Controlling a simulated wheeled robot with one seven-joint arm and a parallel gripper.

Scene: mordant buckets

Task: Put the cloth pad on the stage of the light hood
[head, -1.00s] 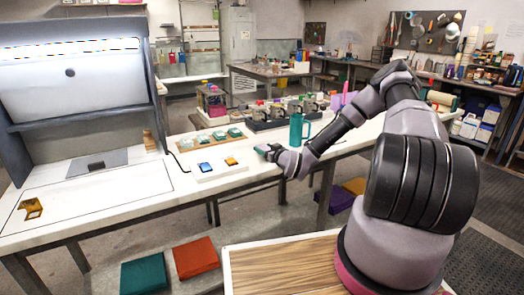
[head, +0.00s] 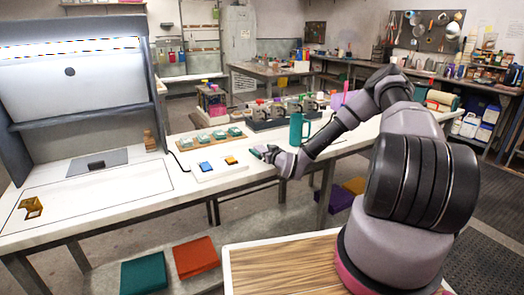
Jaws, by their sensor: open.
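The light hood (head: 75,95) stands at the left end of the white bench, with a lit strip under its top. A flat grey plate with a small dark block, likely its stage (head: 82,168), lies on the bench before it. A small blue pad (head: 205,166) and a small yellow pad (head: 231,160) lie on a white tray (head: 218,170); which is the cloth pad, I cannot tell. My gripper (head: 262,153) is open, just right of the tray near the bench's front edge. I see nothing held, but its fingers are small here.
A rack (head: 210,143) of several teal-topped pieces stands behind the tray. A teal mug (head: 297,130) stands right of my gripper. Teal (head: 144,272) and orange (head: 195,257) stacks sit below.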

